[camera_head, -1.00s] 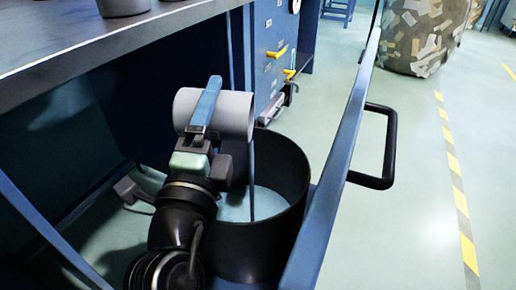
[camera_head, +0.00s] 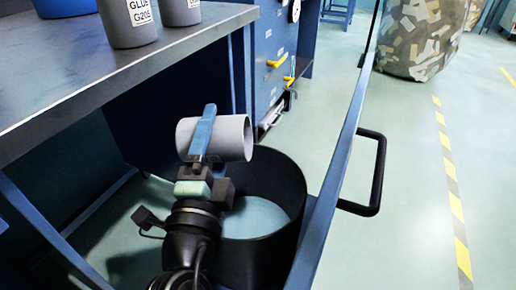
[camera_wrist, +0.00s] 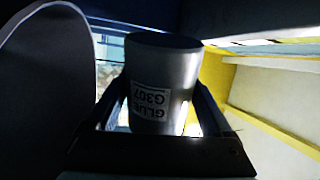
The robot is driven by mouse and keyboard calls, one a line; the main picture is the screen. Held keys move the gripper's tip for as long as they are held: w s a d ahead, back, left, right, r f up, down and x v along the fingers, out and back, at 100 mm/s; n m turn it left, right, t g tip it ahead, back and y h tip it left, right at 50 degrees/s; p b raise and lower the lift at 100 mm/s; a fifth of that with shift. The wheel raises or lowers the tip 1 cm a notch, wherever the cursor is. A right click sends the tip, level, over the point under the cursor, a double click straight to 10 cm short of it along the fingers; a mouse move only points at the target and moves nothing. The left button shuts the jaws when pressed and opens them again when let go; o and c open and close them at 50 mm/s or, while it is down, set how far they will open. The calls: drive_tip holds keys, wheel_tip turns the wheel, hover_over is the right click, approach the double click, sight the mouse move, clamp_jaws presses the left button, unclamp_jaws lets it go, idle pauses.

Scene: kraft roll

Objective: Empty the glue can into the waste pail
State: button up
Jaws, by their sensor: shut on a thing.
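The grey glue can (camera_head: 232,138) lies on its side, close to level, over the waste pail's opening. My gripper (camera_head: 204,130) is shut around its middle, one blue finger showing across it. In the wrist view the can (camera_wrist: 163,70) sits between both fingers, and its label reads GLUE G307 upside down. The black waste pail (camera_head: 262,250) stands below the can, with a pale bluish surface inside; I cannot tell how deep that is. No stream shows from the can. The can's inside is hidden.
A grey bench top (camera_head: 105,85) at upper left carries other cans, one labelled G205 (camera_head: 128,22). A blue rail (camera_head: 335,185) with a black handle (camera_head: 378,175) runs close by the pail's right. A blue cabinet (camera_head: 270,60) stands behind. Open floor lies at right.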

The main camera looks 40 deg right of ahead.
drive_tip(key=shift+w+n+p, duration=0.1)
drive_tip(key=shift+n+p, duration=0.2)
drive_tip(key=shift+p, duration=0.25)
drive_tip(key=w+a+r+n+y+p, duration=0.1)
drive_tip(key=n+p, duration=0.1)
drive_tip(key=p, duration=0.3)
drive_tip(key=shift+t, duration=0.3)
drive_tip(key=n+p, duration=0.2)
drive_tip(key=p, duration=0.2)
drive_tip(key=shift+w+r, duration=0.1)
drive_tip(key=shift+r, duration=0.1)
